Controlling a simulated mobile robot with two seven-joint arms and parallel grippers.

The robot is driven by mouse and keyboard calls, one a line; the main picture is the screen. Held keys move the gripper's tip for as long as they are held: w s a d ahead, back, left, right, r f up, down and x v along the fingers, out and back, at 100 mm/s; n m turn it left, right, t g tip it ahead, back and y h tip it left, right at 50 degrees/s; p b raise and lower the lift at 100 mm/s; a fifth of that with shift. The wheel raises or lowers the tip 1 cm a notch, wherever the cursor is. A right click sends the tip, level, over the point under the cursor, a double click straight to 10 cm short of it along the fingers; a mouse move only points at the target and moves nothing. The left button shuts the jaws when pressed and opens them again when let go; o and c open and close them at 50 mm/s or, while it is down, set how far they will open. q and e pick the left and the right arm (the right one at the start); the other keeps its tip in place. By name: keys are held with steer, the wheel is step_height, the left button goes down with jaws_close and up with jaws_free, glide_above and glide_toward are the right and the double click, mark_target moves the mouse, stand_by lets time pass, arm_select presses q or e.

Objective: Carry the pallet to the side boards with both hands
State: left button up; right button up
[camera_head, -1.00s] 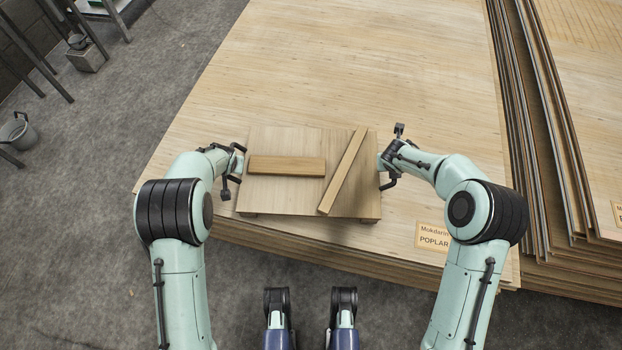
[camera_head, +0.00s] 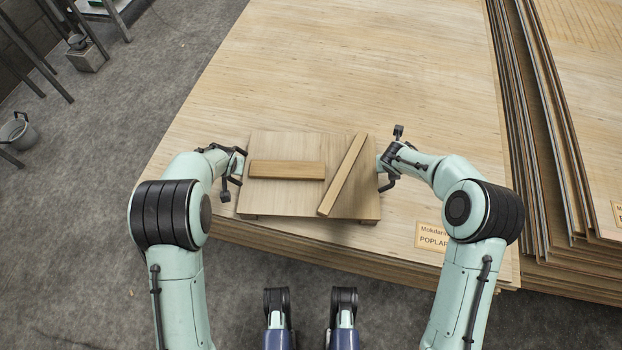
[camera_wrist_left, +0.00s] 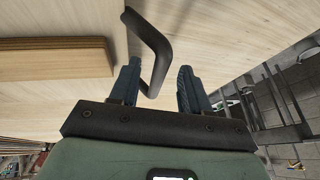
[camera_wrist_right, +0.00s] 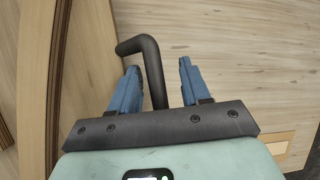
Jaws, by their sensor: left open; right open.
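The pallet (camera_head: 285,200), a square wooden board, is at the near edge of the large veneer stack. A short wooden bar (camera_head: 287,169) lies across its left half and a longer bar (camera_head: 343,176) lies diagonally on its right. My left gripper (camera_head: 234,165) is at the pallet's left side, open, with a dark bent handle (camera_wrist_left: 150,45) between its fingers. My right gripper (camera_head: 385,165) is at the right side, open, with the other dark handle (camera_wrist_right: 150,60) between its fingers. Whether the fingers touch the handles is unclear.
The wide veneer stack (camera_head: 400,60) has free surface beyond the pallet, and a label (camera_head: 432,237) at its near edge. More stacked sheets (camera_head: 580,80) stand at right. A grey bucket (camera_head: 18,133) and metal legs stand on the floor at left.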

steer(key=shift+s+r, duration=0.1)
arm_select(q)
steer(key=v, duration=0.9)
arm_select(e)
steer(key=v, duration=1.1)
steer(key=shift+s+r, duration=0.2)
steer(key=shift+r, duration=0.15)
arm_select(q)
steer(key=shift+s+r, duration=0.1)
steer(key=shift+s, duration=0.1)
arm_select(e)
steer(key=shift+a, duration=0.15)
